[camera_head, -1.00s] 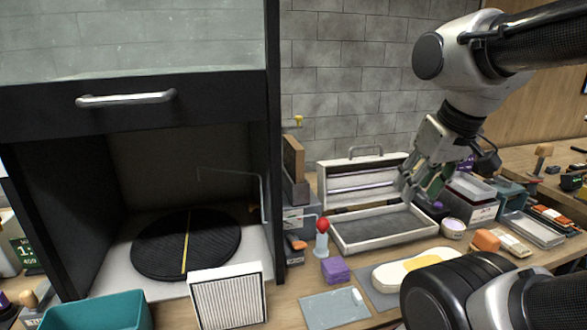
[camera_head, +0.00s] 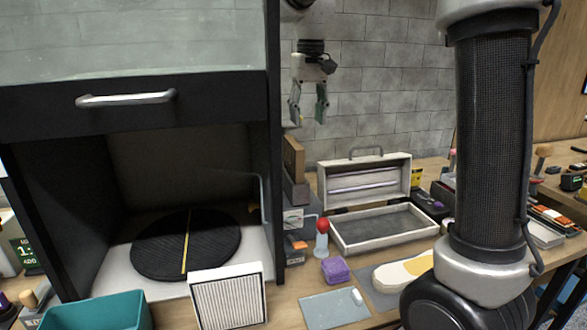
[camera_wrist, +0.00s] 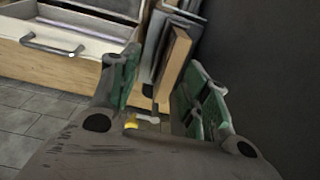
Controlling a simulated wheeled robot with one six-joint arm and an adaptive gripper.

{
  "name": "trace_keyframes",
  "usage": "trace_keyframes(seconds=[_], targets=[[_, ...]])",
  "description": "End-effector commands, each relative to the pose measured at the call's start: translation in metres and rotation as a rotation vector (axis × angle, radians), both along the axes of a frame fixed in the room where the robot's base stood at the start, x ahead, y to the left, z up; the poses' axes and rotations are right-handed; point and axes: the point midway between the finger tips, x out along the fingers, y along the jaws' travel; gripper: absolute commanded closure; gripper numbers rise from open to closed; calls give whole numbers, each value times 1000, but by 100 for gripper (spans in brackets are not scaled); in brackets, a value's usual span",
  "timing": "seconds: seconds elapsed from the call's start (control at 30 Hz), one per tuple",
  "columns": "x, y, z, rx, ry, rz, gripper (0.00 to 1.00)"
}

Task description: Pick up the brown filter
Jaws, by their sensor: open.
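The brown filter (camera_head: 293,157) is a thin panel with a brown frame, standing upright just right of the black cabinet in the head view. In the wrist view the brown filter (camera_wrist: 175,66) shows edge-on between my fingers and beyond their tips, beside grey panels. My gripper (camera_head: 309,108) is open and empty, pointing down above the brown filter in the head view. In the wrist view my gripper (camera_wrist: 158,85) has its green-padded fingers spread wide on both sides of the filter's line. I cannot tell the exact gap between fingertips and filter.
The black cabinet (camera_head: 273,180) stands close on the left of the filter. An open white case (camera_head: 376,229) lies to the right. A red-topped bottle (camera_head: 322,238), a purple block (camera_head: 335,269) and a white pleated filter (camera_head: 228,298) are in front. A brick wall is behind.

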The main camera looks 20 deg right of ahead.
Motion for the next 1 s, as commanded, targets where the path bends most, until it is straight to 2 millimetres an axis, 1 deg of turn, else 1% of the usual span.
trace_keyframes(seconds=[0.03,0.1,0.2,0.27,0.47,0.73,0.83,1.0], targets=[[12,10,-4,-4,14,2,54],[22,18,-7,-8,28,1,54],[29,25,-11,-11,37,0,54],[30,26,-15,-12,40,0,54],[30,26,-39,-12,40,-1,54],[32,28,-79,-12,40,-1,54],[32,28,-87,-11,38,-1,54],[32,28,-88,-11,38,-1,54]])
